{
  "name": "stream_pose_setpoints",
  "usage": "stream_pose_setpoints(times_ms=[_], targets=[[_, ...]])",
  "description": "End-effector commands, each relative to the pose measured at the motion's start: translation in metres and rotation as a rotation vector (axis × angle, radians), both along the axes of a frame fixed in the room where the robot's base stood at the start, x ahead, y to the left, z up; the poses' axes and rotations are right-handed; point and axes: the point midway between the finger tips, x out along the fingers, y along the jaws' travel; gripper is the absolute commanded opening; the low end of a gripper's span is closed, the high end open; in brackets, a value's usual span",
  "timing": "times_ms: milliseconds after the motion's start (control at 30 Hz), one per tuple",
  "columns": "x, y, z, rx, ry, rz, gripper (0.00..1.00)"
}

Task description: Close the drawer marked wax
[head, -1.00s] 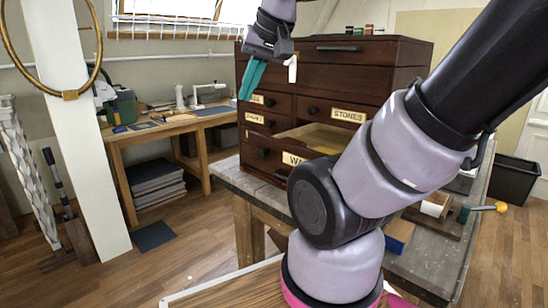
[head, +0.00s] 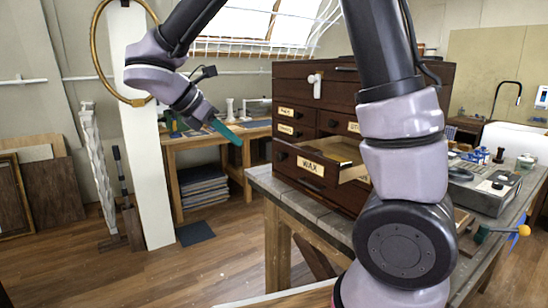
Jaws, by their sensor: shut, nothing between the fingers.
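The drawer marked wax (head: 299,164) is the low drawer on the left of the dark wooden cabinet (head: 300,86). It stands pulled out, with its pale inside showing and something yellowish and dark near its back. Its label reads WAX, and a dark knob is left of the label. My arm hides the right part of the drawer and cabinet. My gripper (head: 235,140), with teal fingers, is shut and empty. It hangs in the air left of the cabinet in the picture, apart from the drawer front, pointing down and right.
The cabinet stands on a grey-topped workbench (head: 290,207) with tools on its right. Other labelled drawers above the wax drawer look shut. A wooden desk (head: 211,138) stands behind at the left, near a white post (head: 144,170). Floor at the left front is clear.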

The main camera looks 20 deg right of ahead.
Motion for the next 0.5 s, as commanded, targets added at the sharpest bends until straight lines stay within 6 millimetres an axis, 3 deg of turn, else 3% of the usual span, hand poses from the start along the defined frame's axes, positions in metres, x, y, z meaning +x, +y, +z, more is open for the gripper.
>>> stream_pose_setpoints(times_ms=[500], targets=[[0.025,-0.068,-0.069,0.000,0.003,-0.006,0.00]])
